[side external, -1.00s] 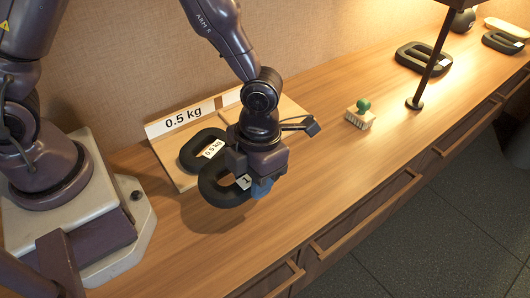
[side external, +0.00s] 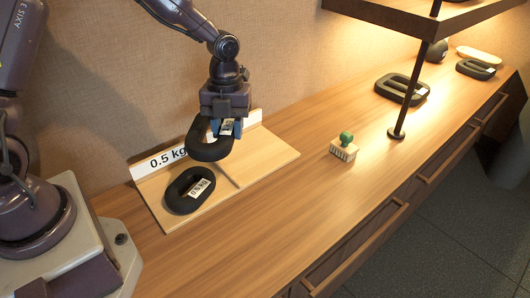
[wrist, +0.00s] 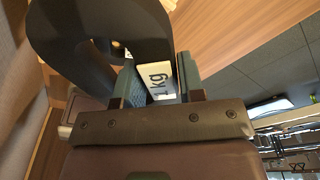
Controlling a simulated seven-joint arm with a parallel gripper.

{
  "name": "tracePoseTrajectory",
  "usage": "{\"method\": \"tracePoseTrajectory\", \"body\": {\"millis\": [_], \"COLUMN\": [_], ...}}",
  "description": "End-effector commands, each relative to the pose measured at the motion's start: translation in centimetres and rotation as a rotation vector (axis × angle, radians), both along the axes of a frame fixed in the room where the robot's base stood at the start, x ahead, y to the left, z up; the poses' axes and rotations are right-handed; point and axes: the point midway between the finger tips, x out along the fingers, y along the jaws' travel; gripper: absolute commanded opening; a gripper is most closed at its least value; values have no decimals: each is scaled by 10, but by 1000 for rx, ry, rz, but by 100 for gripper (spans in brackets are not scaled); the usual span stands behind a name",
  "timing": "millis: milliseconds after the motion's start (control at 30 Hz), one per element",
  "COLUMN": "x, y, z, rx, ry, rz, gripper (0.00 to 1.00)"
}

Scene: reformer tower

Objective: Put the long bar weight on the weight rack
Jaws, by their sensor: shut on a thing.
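My gripper (side external: 226,120) is shut on a black oval ring weight (side external: 208,150), gripping it at its white label. The label reads "kg" in the wrist view, with a partly covered figure that looks like 1; the weight also shows there (wrist: 95,50). The held weight is tilted and appears above the back of the wooden weight rack (side external: 268,152), near its divider. A second black ring weight (side external: 180,206), labelled 0.5 kg, lies in the rack's left compartment. The rack's right compartment looks empty. Part of the rack's back label strip is hidden behind the held weight.
A brush with a green knob (side external: 344,148) stands right of the rack. A lamp-like dark post (side external: 410,95) supports a shelf (side external: 440,18) above. Black weights (side external: 402,88) (side external: 476,68) lie farther right. The counter between rack and brush is clear.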

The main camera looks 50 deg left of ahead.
Motion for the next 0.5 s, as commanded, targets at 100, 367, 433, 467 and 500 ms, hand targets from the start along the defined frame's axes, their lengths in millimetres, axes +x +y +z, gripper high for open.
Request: {"method": "tracePoseTrajectory", "body": {"millis": [100, 367, 433, 467, 500], "x": [23, 74, 85, 89, 95], "y": [0, 2, 2, 3, 3], "z": [-10, -32, -40, -46, -54], "rx": [-1, 0, 0, 0, 0], "ry": [-2, -4, -1, 0, 0], "rz": [-1, -1, -1, -1, -1], "gripper": [0, 0, 0, 0, 0]}}
